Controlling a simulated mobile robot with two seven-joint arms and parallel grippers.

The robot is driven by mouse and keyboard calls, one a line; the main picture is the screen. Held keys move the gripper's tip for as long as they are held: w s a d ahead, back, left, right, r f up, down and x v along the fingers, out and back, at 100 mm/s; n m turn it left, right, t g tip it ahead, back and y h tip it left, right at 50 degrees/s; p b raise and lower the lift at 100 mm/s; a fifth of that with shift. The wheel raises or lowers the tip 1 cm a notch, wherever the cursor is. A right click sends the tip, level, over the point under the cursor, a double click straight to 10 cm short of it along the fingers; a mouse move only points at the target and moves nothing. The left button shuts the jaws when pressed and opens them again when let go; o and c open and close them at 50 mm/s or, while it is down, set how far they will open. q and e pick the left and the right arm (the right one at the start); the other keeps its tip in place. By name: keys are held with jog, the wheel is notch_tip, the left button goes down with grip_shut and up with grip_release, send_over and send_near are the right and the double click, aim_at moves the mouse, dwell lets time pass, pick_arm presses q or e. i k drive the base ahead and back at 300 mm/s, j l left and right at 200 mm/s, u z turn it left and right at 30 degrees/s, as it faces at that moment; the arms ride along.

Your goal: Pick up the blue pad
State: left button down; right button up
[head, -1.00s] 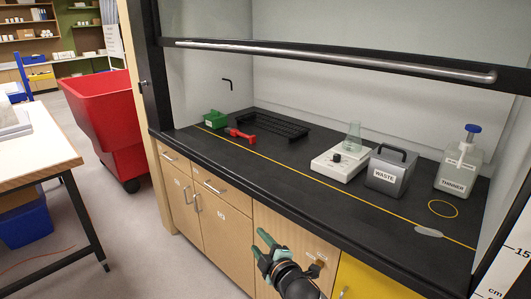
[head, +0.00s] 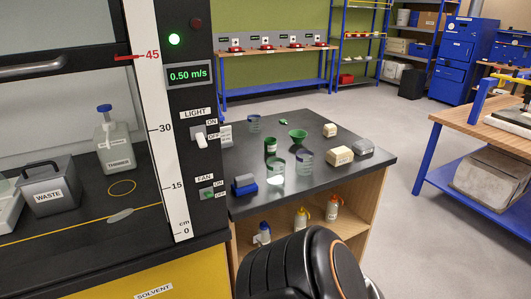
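A small blue pad (head: 246,190) with a grey block at its top lies on the dark-topped bench, near its left front corner, just right of the fume hood's control panel. No gripper shows near it. A black arm link of mine fills the bottom centre of the head view, in front of the bench. Neither gripper's fingers are in view now.
On the dark bench (head: 345,183) stand glass beakers (head: 304,164), a green funnel (head: 298,135), cream blocks (head: 339,155) and a grey block (head: 363,147). Bottles (head: 332,207) stand on the shelf below. The fume hood panel (head: 190,75) borders the pad's left. Open floor lies right.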

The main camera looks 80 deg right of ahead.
aim_at(244, 184)
jog(key=z, duration=1.5)
